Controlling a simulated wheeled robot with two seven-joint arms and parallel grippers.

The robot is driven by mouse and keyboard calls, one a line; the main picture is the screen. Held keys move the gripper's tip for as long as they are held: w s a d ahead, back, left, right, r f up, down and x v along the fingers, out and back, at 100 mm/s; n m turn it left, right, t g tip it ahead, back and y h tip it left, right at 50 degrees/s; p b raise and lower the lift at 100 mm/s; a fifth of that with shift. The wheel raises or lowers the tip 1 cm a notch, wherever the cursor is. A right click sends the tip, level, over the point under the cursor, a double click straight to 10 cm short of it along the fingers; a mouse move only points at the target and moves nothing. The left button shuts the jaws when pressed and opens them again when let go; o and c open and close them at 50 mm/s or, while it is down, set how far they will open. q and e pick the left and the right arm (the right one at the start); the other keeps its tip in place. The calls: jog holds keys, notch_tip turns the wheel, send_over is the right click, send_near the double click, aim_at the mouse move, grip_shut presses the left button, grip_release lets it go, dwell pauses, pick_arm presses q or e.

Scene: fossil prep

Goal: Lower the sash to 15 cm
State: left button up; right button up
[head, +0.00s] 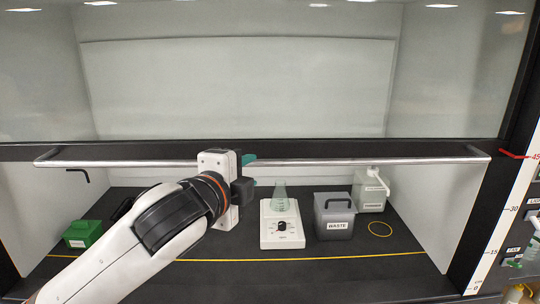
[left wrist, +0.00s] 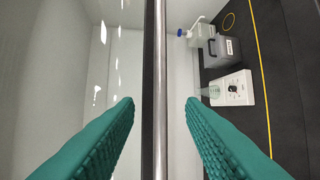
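The sash (head: 300,95) is a glass pane with a dark lower frame and a long metal handle bar (head: 380,161) across its front. Its lower edge stands near the red 45 mark on the height scale (head: 508,220) at the right. My left gripper (head: 249,160) is at the bar, left of its middle. In the left wrist view the bar (left wrist: 161,50) runs between the two open teal fingers, with a gap on each side. How deep the fingers reach around the bar is unclear. My right gripper is not in view.
Inside the hood stand a flask (head: 280,198) on a white hotplate (head: 282,240), a grey waste bin (head: 334,218), a white container (head: 370,190) and a green box (head: 82,233). A yellow line (head: 330,257) crosses the dark worktop. The sash opening below the bar looks clear except for my arm.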

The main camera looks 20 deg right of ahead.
aim_at(262, 164)
pick_arm(q)
jog(key=p+x, duration=0.2)
jog(key=x, duration=0.6)
jog(key=shift+d+p, duration=0.3)
jog(key=shift+d, duration=0.05)
jog(key=shift+w+d+f, duration=0.2)
jog(key=shift+w+d, duration=0.1)
jog(key=shift+w, duration=0.25)
grip_shut()
